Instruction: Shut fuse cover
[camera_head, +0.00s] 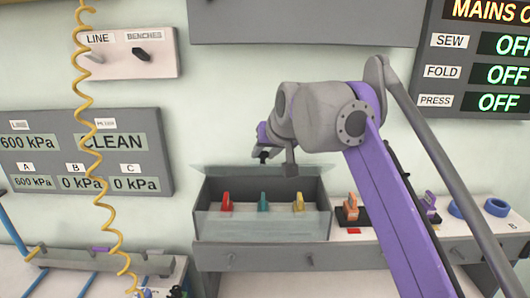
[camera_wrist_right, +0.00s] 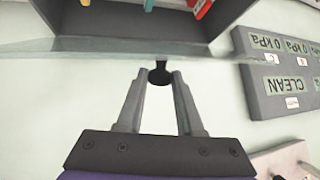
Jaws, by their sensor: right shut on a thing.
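The grey fuse box (camera_head: 322,190) stands on the back bench, with red (camera_head: 227,201), teal (camera_head: 263,202) and yellow (camera_head: 298,202) fuses inside. Its clear cover (camera_head: 222,171) is raised, seen nearly edge-on above the box's back; it also shows as a glassy strip in the right wrist view (camera_wrist_right: 95,49). My right gripper (camera_head: 272,158) is at the cover's edge. In the right wrist view my gripper (camera_wrist_right: 160,78) is shut on the cover's black knob (camera_wrist_right: 160,73), which sits between the fingertips. My left gripper is out of view.
An orange switch (camera_head: 351,207) and blue rings (camera_head: 496,207) are right of the box. A yellow coiled hose (camera_head: 84,100) hangs at the left. Gauge panels (camera_head: 150,185) and a LINE/BENCHES switch panel (camera_head: 165,65) are on the wall.

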